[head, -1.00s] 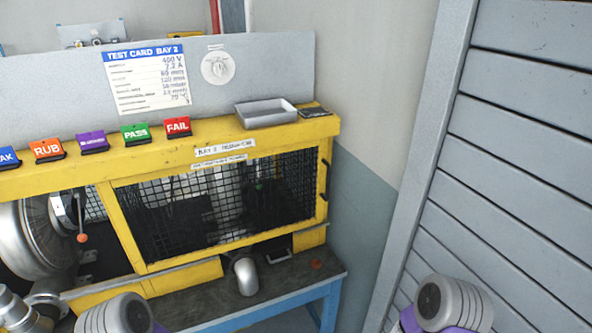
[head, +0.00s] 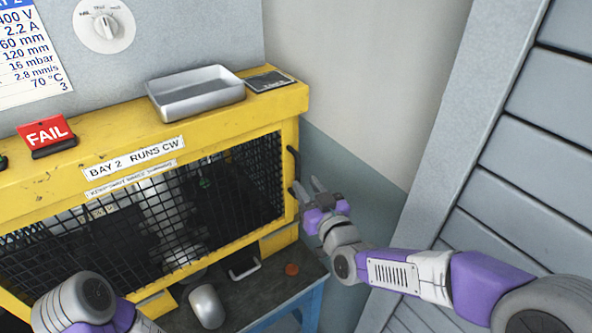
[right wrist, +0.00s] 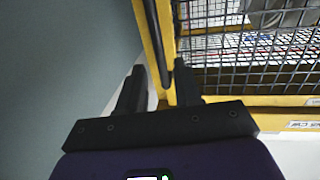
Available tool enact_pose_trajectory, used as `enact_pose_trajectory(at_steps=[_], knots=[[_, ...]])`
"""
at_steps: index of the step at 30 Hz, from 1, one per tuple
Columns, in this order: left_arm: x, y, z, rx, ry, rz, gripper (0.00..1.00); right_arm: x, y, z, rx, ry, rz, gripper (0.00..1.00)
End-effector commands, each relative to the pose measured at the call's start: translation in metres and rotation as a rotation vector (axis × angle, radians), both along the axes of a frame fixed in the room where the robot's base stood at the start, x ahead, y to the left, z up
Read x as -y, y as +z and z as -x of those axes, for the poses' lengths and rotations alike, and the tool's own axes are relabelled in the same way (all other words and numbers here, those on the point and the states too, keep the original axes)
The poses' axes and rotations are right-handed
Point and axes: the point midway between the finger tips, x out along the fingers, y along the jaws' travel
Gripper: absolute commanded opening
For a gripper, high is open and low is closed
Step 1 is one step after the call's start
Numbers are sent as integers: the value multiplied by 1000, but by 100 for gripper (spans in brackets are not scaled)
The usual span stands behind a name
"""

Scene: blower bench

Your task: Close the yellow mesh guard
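The yellow mesh guard (head: 200,190) is a yellow frame with black wire mesh across the front of the bay; I cannot tell whether its edge meets the frame fully. A black handle (head: 292,163) stands on its right side. My right gripper (head: 307,190) is just right of the guard's right edge, near the handle's lower end. In the right wrist view, the right gripper (right wrist: 158,82) is open, its dark fingers apart near the handle (right wrist: 155,45) and yellow edge; contact is unclear. My left gripper is not in view; part of an arm shows at lower left.
A grey tray (head: 197,93) and a dark plate (head: 270,81) lie on the yellow top beside the red FAIL block (head: 46,133). A dark bench (head: 265,290) with a red-orange button (head: 292,269) is below. A grey slatted wall (head: 540,150) stands at right.

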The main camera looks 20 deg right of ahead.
Motion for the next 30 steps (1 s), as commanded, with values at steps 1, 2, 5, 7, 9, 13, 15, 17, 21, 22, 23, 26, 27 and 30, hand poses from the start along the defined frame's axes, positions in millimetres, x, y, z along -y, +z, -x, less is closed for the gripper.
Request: enact_pose_trajectory(at_steps=[1,2,5,7,9,13,15,17,21,22,23,26,27,30], knots=[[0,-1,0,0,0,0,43,-2,-1,-9,-2,2,3,34],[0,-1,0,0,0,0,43,-3,-1,-13,-3,2,2,34],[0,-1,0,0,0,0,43,-5,-1,-29,-3,2,3,34],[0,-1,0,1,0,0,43,-6,-1,-38,-3,1,2,34],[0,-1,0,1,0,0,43,-7,-1,-46,-3,1,2,34],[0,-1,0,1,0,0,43,-9,-1,-54,-3,1,0,34],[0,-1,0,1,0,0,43,-9,-1,-56,-3,1,0,34],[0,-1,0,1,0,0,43,-9,-1,-56,-3,1,-1,34],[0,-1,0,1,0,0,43,-9,-1,-56,-3,1,-1,34],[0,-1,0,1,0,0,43,-9,-1,-56,-3,1,-1,34],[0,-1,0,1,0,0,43,-9,-1,-56,-3,1,-1,30],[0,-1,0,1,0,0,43,-9,-1,-56,-3,1,-1,14],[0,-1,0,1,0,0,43,-9,-1,-56,-3,1,-1,8],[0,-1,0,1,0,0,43,-9,-1,-56,-3,1,-1,0]])
